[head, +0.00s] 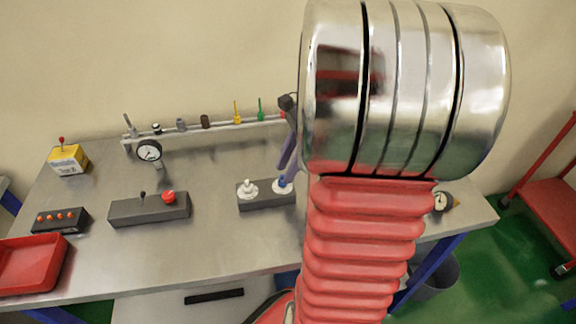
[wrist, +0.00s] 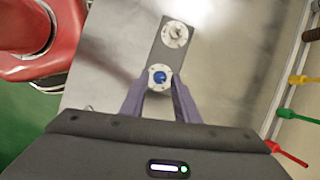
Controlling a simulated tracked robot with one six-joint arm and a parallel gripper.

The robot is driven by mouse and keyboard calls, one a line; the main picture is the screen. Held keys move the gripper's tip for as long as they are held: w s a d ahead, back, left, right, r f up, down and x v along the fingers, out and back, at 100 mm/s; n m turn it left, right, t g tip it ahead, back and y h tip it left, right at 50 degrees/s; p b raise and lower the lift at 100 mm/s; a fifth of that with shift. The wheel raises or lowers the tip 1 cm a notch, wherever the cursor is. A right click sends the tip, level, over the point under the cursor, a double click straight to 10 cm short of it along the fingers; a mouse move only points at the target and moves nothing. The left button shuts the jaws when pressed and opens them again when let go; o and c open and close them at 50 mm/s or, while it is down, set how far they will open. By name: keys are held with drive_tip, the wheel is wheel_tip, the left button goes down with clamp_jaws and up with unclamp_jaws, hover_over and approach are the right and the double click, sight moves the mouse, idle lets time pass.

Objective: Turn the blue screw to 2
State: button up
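The blue screw (wrist: 160,77) sits in the middle of a round white dial on a dark block (wrist: 158,50) in the wrist view. In the head view the blue screw (head: 283,181) is at the right end of the dark block (head: 266,203). A second dial with a white screw (head: 248,187) is at the block's left end; it also shows in the wrist view (wrist: 175,34). My gripper (wrist: 160,90) is open, its two purple fingers spread on either side of the blue screw's dial. I cannot read the dial numbers or tell whether the fingers touch anything.
A rail (head: 215,128) with several coloured fittings runs along the back of the metal table (head: 230,238). A dark box with a red button (head: 168,197) stands left of the dial block. A gauge (head: 149,151) is behind it. My arm hides the table's right part.

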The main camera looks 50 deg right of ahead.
drive_tip(key=shift+a+f, duration=0.1)
drive_tip(key=shift+f, duration=0.15)
drive_tip(key=shift+c, duration=0.5)
clamp_jaws()
